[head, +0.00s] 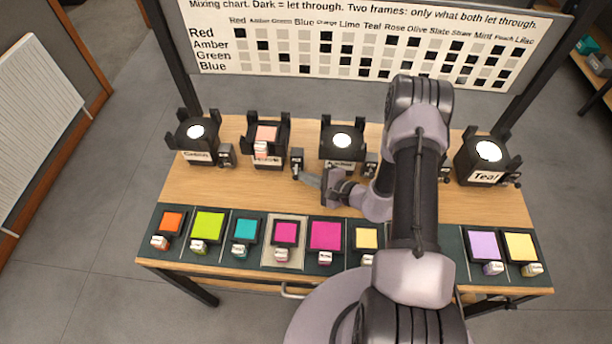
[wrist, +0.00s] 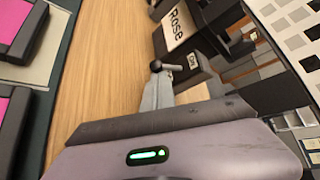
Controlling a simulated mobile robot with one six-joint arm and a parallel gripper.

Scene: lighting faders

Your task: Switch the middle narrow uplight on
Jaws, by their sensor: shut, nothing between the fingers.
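Several black uplights stand on the wooden table; which is the middle narrow one I cannot tell for sure. One uplight (head: 266,152) has a peach filter (head: 266,133) on top. A switch box (head: 297,158) stands at its right side. In the wrist view a label reads Rose (wrist: 178,25), and the switch box (wrist: 187,72) is marked On beside a ball-ended lever (wrist: 156,67). My gripper (head: 305,178) is shut and empty, pointing left. In the wrist view its fingertips (wrist: 158,80) are close at the lever; whether they touch is unclear.
Glowing uplights stand at the far left (head: 187,140), the centre (head: 341,148) and the right (head: 487,162). My arm hides table behind it. Coloured filters, one magenta (head: 325,236), line the front. A mixing chart (head: 300,40) stands behind. Bare wood (head: 230,187) lies between.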

